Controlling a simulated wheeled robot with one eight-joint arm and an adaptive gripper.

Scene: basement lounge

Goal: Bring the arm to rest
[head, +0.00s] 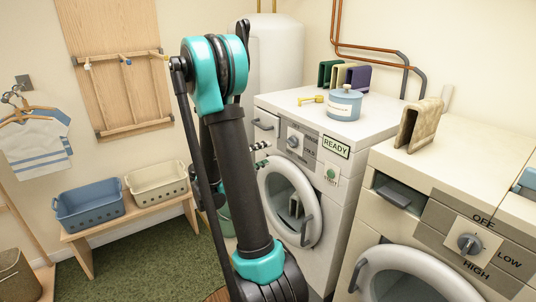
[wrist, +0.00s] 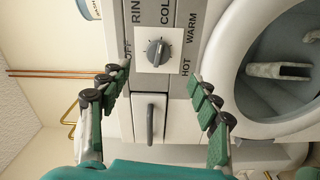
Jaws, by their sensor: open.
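My gripper (wrist: 160,82) is open in the wrist view, with its two green-padded fingers spread apart and nothing between them. Beyond the fingers are the front panel of the washer with the READY sign, its knob (wrist: 157,53) and its drawer (wrist: 150,118). In the head view my arm rises in the middle of the picture and bends at a teal joint near the top. The arm hides most of my gripper there; only small striped parts show beside the arm, in front of the white washer (head: 336,172).
The washer's round door (head: 291,203) is closed or nearly so; I cannot tell. A blue canister (head: 344,105) and yellow scoop (head: 311,100) stand on top. A second machine (head: 450,170) is at right. A bench (head: 135,216) with blue (head: 89,208) and cream (head: 156,186) baskets is at left.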

